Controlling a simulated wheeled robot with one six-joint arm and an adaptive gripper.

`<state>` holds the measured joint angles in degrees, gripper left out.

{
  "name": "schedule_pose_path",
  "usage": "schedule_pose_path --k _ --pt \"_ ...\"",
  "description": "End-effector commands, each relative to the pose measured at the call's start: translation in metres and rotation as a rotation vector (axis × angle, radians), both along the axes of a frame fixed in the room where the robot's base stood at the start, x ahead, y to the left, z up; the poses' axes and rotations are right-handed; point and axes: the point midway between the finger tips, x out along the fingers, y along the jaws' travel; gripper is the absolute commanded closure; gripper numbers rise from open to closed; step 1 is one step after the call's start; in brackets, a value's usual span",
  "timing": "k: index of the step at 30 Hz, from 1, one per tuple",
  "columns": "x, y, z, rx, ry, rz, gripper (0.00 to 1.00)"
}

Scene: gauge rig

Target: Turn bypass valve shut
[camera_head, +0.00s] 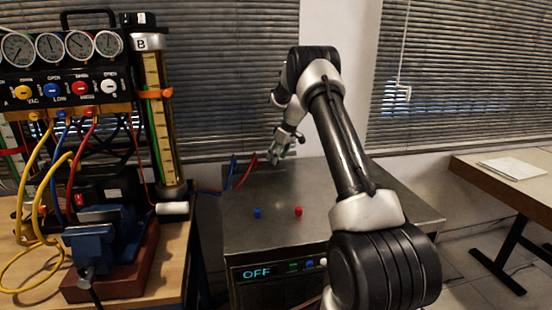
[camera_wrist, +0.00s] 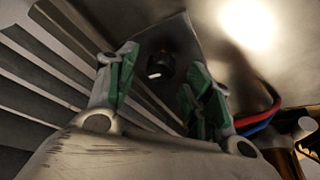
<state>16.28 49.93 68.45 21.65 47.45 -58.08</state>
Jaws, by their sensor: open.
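My gripper (camera_head: 276,154) hangs over the back of the metal-topped unit, near the wall. In the wrist view my gripper (camera_wrist: 165,68) is open, with green-padded fingers apart and nothing held. A dark round knob-like part (camera_wrist: 160,66) with a pale mark shows between and beyond the fingertips. I cannot tell for sure whether it is the bypass valve, nor how far away it is. On the gauge manifold at left are a yellow knob (camera_head: 22,92), a blue knob (camera_head: 51,90), a red knob (camera_head: 80,88) and a white knob (camera_head: 109,86).
The metal-topped unit (camera_head: 325,230) carries a blue cap (camera_head: 257,212) and a red cap (camera_head: 298,211); its display (camera_head: 262,271) reads OFF. Red and blue hoses (camera_wrist: 262,117) run beside my right finger. A tall cylinder (camera_head: 161,120) and a vise (camera_head: 100,240) stand left.

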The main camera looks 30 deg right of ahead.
Motion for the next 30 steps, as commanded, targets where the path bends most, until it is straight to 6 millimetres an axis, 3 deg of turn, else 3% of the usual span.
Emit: schedule_pose_path --k 3,12,20,30 --pt "0.0033 0.0022 -0.0095 0.000 0.000 0.000 0.49" --pt "0.0043 0.0027 -0.0118 0.000 0.000 -0.001 0.49" --pt "0.0042 0.0027 -0.0118 0.000 0.000 -0.001 0.94" --pt "0.0039 0.0033 -0.0116 0.001 0.000 -0.039 0.94"
